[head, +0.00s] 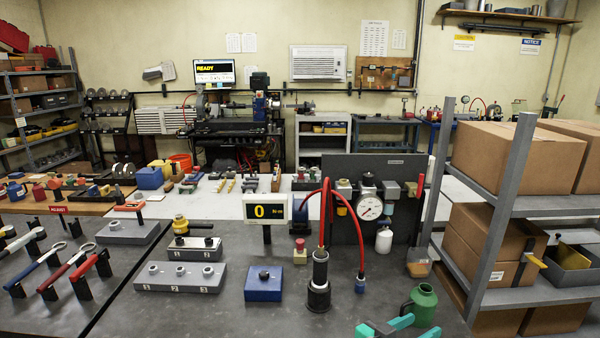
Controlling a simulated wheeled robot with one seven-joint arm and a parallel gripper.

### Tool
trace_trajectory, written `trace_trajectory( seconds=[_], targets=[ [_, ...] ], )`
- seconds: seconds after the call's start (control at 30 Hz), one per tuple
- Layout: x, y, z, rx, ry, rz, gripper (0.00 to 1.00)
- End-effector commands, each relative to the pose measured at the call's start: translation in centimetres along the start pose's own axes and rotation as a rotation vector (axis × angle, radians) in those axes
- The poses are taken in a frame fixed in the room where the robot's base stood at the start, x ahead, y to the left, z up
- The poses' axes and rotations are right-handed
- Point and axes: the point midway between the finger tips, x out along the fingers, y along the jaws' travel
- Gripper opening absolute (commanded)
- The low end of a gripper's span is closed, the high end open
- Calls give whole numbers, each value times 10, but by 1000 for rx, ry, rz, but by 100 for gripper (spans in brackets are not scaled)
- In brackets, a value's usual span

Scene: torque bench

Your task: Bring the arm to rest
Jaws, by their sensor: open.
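My gripper (384,326) shows only in part at the bottom edge of the head view, right of the middle, as teal and dark pieces. It is open and nothing shows between its jaws. Most of it and the rest of my arm are cut off by the frame. It is over the near edge of the grey bench (225,318). A green can (422,306) stands just behind and to the right of it.
A black upright tool (319,285) with red hoses and a blue block (263,284) stand left of my gripper. A numbered grey block (180,277) and a display reading 0 (268,210) are farther away. A metal shelf (503,190) with boxes bounds the right.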

Motion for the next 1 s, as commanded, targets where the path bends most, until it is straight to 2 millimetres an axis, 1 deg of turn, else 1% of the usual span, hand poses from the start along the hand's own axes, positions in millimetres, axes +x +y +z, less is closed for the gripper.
trace_trajectory(
  seconds=[0.03,0.17,0.27,0.47,0.57,0.77,0.97,1.0],
  targets=[
    [0,2,8,-38,35,-17,46],
    [-6,-1,22,-114,121,-80,46],
    [-14,-4,38,-170,178,-136,46],
    [-37,-9,76,-269,266,-260,46],
    [-52,-10,99,-308,298,-329,46],
    [-92,-8,148,-366,338,-475,46],
    [-139,3,200,-388,345,-619,46],
    [-150,6,209,-388,343,-648,46]
  ],
)
